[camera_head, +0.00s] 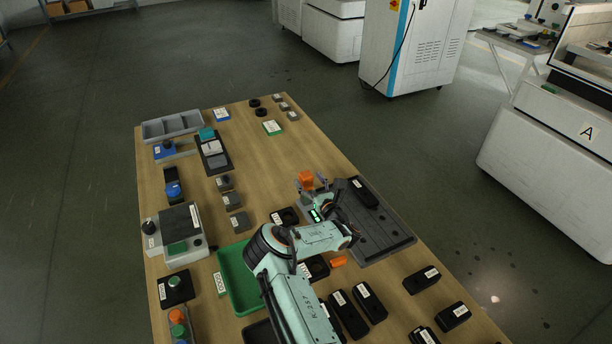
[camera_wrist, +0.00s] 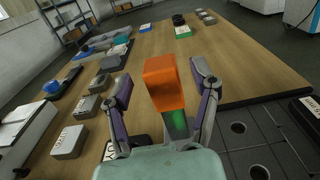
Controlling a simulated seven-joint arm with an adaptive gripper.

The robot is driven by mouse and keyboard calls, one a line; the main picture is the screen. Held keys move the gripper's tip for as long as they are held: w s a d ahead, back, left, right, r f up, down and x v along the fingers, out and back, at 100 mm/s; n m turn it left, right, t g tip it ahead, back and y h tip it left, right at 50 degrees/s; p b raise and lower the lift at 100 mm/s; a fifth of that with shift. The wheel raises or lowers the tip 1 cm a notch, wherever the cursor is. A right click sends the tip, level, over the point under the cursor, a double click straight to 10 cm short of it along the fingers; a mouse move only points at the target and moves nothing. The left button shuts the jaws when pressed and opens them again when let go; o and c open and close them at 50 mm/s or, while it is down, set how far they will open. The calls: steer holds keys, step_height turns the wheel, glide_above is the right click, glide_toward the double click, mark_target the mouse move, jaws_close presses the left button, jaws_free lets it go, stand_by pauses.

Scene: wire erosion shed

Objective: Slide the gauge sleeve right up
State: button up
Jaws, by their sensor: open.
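An orange block (camera_wrist: 164,84), which may be the gauge sleeve, shows in the wrist view between my fingers, with gaps on both sides. A green piece (camera_wrist: 177,124) shows just below it. In the head view the orange block (camera_head: 306,179) is beside the far end of my gripper (camera_head: 316,190), near the left edge of the dark tray. My gripper (camera_wrist: 163,88) is open, its two purple-padded fingers apart and not closed on the block. What holds the block up is mostly hidden by the gripper.
A dark grey tray (camera_head: 372,236) lies right of my gripper, with a black block (camera_head: 363,193) on it. A green tray (camera_head: 229,273) and several black labelled blocks lie nearby. Small grey blocks (camera_head: 233,200) stand to the left.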

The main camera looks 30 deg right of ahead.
mark_target(306, 175)
steer(key=shift+w, duration=1.2)
jaws_close()
steer(key=shift+r, duration=1.35)
jaws_free()
steer(key=shift+f, duration=0.1)
steer(key=shift+s, duration=0.15)
steer(key=s, duration=1.1)
steer(key=shift+s, duration=0.35)
